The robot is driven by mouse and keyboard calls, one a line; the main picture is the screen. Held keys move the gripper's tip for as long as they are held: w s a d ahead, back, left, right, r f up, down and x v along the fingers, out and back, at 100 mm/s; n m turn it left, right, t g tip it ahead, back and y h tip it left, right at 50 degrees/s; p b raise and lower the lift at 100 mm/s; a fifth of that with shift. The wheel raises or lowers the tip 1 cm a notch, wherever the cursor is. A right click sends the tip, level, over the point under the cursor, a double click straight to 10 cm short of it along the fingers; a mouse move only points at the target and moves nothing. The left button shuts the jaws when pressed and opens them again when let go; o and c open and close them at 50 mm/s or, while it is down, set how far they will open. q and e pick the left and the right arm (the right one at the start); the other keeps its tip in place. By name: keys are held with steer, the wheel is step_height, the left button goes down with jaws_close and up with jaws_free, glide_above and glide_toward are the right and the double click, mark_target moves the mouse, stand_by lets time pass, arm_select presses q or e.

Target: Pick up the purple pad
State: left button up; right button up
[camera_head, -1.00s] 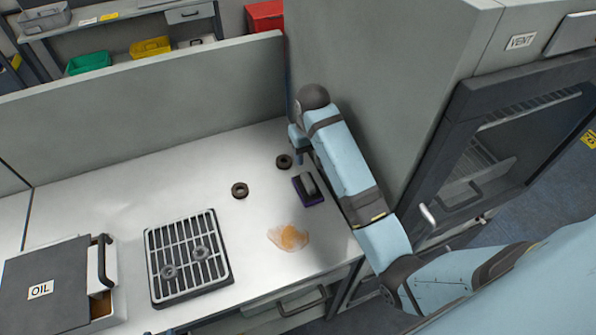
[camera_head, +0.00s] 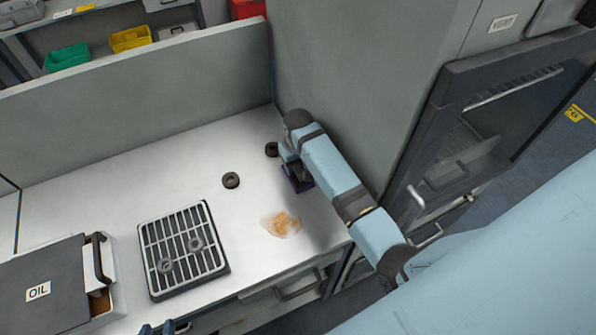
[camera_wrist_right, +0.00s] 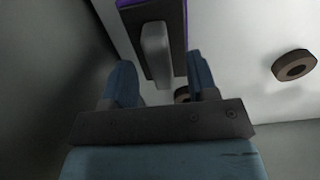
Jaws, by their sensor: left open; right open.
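The purple pad (camera_head: 299,184) lies on the white worktop near the tall grey cabinet, with a dark body and a grey handle on top. In the right wrist view its purple edge, dark body and grey handle (camera_wrist_right: 156,50) show at the top. My right gripper (camera_head: 291,164) is over the pad and hides part of it. In the right wrist view the right gripper (camera_wrist_right: 159,72) is open, with its blue fingers on either side of the handle's line. No grip on the handle shows. My left gripper (camera_head: 160,328) is open at the bottom edge, mostly out of frame.
Dark rings (camera_head: 231,180) lie left of the pad; one is close beside the right gripper. An orange-brown spill (camera_head: 281,224) is in front. The grey cabinet (camera_head: 345,90) rises closely behind the right arm.

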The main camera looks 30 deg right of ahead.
steer(key=shift+w+f, duration=0.1)
steer(key=shift+f, duration=0.95)
jaws_close()
steer(key=shift+r, duration=0.15)
